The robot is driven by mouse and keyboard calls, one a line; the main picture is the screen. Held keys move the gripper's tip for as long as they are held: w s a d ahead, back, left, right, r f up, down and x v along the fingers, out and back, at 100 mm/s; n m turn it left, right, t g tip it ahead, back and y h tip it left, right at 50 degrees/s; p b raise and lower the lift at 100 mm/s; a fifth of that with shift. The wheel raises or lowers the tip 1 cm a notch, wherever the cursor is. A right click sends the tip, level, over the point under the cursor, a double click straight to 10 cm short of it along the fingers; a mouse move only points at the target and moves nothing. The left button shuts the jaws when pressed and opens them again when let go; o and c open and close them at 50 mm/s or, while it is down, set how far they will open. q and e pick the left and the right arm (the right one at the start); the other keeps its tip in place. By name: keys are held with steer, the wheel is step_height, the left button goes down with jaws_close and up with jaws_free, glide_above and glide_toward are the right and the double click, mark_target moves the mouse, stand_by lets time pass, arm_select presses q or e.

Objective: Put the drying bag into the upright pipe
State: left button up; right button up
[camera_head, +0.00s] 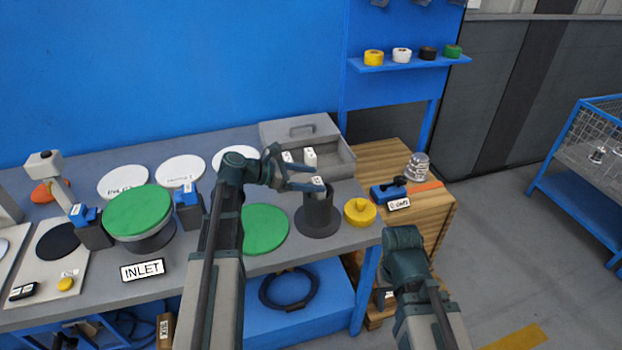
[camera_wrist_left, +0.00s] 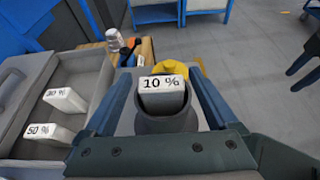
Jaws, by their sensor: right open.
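The drying bag (camera_wrist_left: 163,92), a white block labelled 10 %, stands in the mouth of the dark grey upright pipe (camera_wrist_left: 165,123), its top above the rim. In the head view the bag's white top (camera_head: 318,184) shows over the pipe (camera_head: 318,212); its lower part is hidden inside. My left gripper (camera_wrist_left: 162,72) is open, with one finger on each side of the bag and gaps between. It also shows at the pipe in the head view (camera_head: 316,178). My right gripper (camera_wrist_left: 299,75) is open and empty, off to the right, away from the bench.
A grey open box (camera_head: 335,168) left of the pipe in the wrist view holds bags labelled 30 % (camera_wrist_left: 66,100) and 50 % (camera_wrist_left: 48,133). A yellow knobbed part (camera_head: 360,211) stands close right of the pipe. A green disc (camera_head: 264,230) lies to its left.

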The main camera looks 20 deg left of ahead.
arm_select(q)
steer(key=shift+o, duration=0.2)
steer(key=p+v, duration=0.5)
steer(key=v, duration=0.9)
steer(key=shift+w, duration=0.1)
steer(key=s+d+f+m+g+y, duration=0.25)
steer(key=d+f+m, duration=0.3)
steer(key=d, duration=0.35)
steer(key=s+d+f+m+g+y, duration=0.1)
steer(key=s+d+f+m+g, duration=0.25)
steer(key=d+m, duration=0.35)
steer(key=s+d+f+m+g+y, duration=0.1)
steer(key=s+d+f+m+y, duration=0.3)
steer(key=s+d+m+y, duration=0.5)
steer(key=m, duration=0.7)
steer(key=shift+s+d+f+g, duration=0.25)
steer(key=shift+s+d+g, duration=0.15)
